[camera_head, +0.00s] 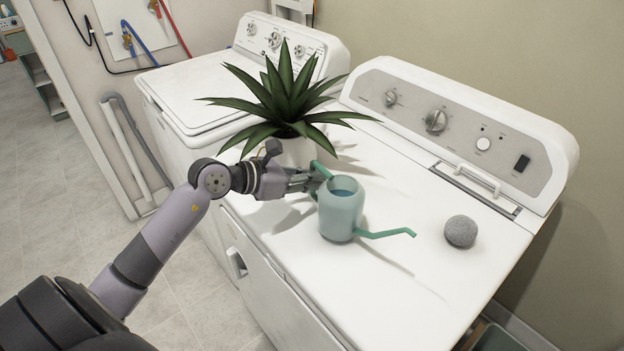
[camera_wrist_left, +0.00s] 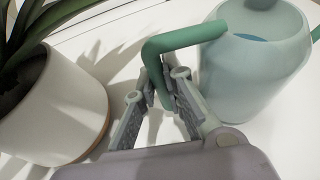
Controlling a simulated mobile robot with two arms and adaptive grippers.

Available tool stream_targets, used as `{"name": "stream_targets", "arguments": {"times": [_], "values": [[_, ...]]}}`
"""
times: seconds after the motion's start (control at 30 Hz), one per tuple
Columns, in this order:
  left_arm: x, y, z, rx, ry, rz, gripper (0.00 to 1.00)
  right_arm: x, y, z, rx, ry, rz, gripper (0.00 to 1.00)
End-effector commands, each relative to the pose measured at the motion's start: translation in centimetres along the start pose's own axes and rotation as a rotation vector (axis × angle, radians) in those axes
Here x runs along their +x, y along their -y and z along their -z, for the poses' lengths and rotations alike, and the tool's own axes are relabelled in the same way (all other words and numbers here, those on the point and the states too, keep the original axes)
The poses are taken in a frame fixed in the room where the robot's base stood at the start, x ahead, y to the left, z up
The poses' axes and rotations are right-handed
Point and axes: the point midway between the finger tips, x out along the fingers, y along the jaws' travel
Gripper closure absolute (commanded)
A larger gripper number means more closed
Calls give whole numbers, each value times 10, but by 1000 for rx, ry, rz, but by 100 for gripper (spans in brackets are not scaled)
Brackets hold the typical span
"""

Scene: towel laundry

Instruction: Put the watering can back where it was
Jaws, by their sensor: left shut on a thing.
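The watering can (camera_head: 340,212) has a pale teal body and a green handle and spout. It is upright over the top of the front white machine, with its spout pointing right; I cannot tell whether its base touches the surface. My left gripper (camera_head: 313,180) is shut on the can's green handle, at the can's left side. In the left wrist view the handle (camera_wrist_left: 186,38) runs down between the fingers of the gripper (camera_wrist_left: 165,100), and the can's body (camera_wrist_left: 255,60) is at the upper right. My right gripper is not in view.
A spiky green plant (camera_head: 285,95) in a white pot (camera_wrist_left: 50,110) stands close behind and left of my left gripper. A grey ball (camera_head: 460,231) lies right of the spout. The front machine's top (camera_head: 390,285) is clear in front of the can. A second white machine (camera_head: 190,90) stands behind.

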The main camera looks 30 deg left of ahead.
Motion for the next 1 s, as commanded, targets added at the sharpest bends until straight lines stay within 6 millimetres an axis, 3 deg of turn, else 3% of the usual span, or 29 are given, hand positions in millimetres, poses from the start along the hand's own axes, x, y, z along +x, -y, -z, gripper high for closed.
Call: {"name": "stream_targets", "arguments": {"times": [0.47,0.5,0.8,1.0], "values": [[6,0,13,1,4,-1,100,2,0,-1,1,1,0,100],[6,0,14,2,1,0,89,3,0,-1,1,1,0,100],[5,0,13,1,1,-1,70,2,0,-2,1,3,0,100],[5,0,13,1,1,-1,70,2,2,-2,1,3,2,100]]}}
